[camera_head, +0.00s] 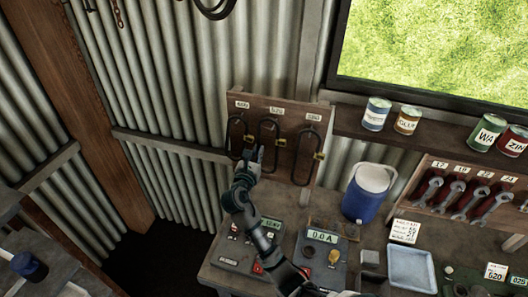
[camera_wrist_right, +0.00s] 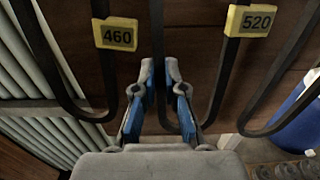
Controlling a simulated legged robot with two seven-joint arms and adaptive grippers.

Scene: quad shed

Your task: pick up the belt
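Three black belts hang side by side on a wooden board in the head view. The left belt (camera_head: 235,136) carries a yellow 460 tag (camera_wrist_right: 116,33). The middle belt (camera_head: 276,138) carries a yellow 520 tag (camera_wrist_right: 250,21). The right belt (camera_head: 308,153) hangs beside it. My right gripper (camera_head: 257,152) is at the board between the left and middle belts. In the right wrist view, its fingertips (camera_wrist_right: 160,72) close on the left strand of the 520 belt, which fills the narrow gap. That belt's bottom loop is partly hidden. My left gripper is not in view.
Below the board, a bench holds two meters (camera_head: 322,249), a blue-and-white jug (camera_head: 368,192), and a pale tray (camera_head: 412,268). A wrench rack (camera_head: 462,190) stands at the right. Several cans line the shelf (camera_head: 350,122) under the window.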

